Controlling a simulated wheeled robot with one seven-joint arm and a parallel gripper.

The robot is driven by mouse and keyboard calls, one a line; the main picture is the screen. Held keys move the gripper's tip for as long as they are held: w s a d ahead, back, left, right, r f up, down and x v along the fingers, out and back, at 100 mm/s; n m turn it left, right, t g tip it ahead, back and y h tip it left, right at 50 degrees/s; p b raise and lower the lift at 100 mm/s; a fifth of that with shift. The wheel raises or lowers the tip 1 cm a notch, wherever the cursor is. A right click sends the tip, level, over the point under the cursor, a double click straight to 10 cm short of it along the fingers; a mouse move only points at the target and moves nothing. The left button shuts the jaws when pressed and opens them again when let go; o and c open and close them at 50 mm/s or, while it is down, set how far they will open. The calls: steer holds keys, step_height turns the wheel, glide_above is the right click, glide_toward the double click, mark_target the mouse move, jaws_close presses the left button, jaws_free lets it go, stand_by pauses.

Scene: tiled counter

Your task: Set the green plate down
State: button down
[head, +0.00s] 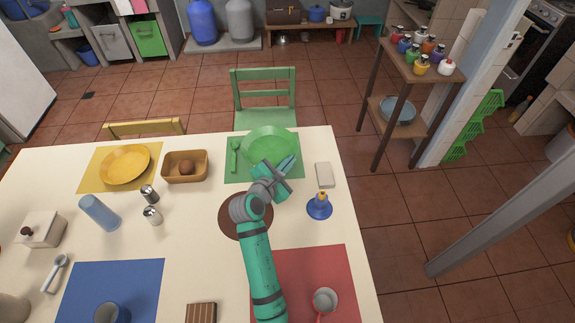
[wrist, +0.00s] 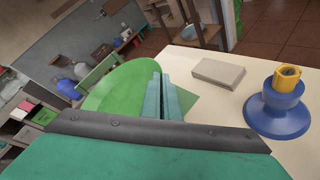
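The green plate (head: 268,145) is at the far side of the table, over the green placemat (head: 235,173). My gripper (head: 284,167) is at the plate's near right rim, with its fingers shut on that rim. In the wrist view the plate (wrist: 115,92) spreads to the left of the fingers (wrist: 169,97), and the pinched edge is partly hidden by them. The plate looks slightly tilted and covers much of the placemat. I cannot tell whether its underside touches the mat.
A green spoon (head: 234,156) lies left of the plate. A pale block (head: 324,175) and a blue candle holder (head: 319,207) stand to the right. A wooden bowl (head: 185,166) and yellow plate (head: 126,164) are left. A green chair (head: 264,97) stands behind the table.

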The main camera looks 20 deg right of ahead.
steer(key=w+f, duration=0.1)
steer(key=f, duration=0.1)
steer(key=w+d+f, duration=0.1)
steer(key=w+f, duration=0.1)
steer(key=w+d+f, duration=0.1)
steer(key=f, duration=0.1)
steer(key=shift+w+d, duration=0.15)
steer(key=shift+w, duration=0.2)
steer(key=shift+f, duration=1.55)
steer(key=shift+f, duration=0.1)
steer(key=c, duration=2.3)
jaws_free()
steer(key=v, duration=1.2)
steer(key=shift+s, duration=0.1)
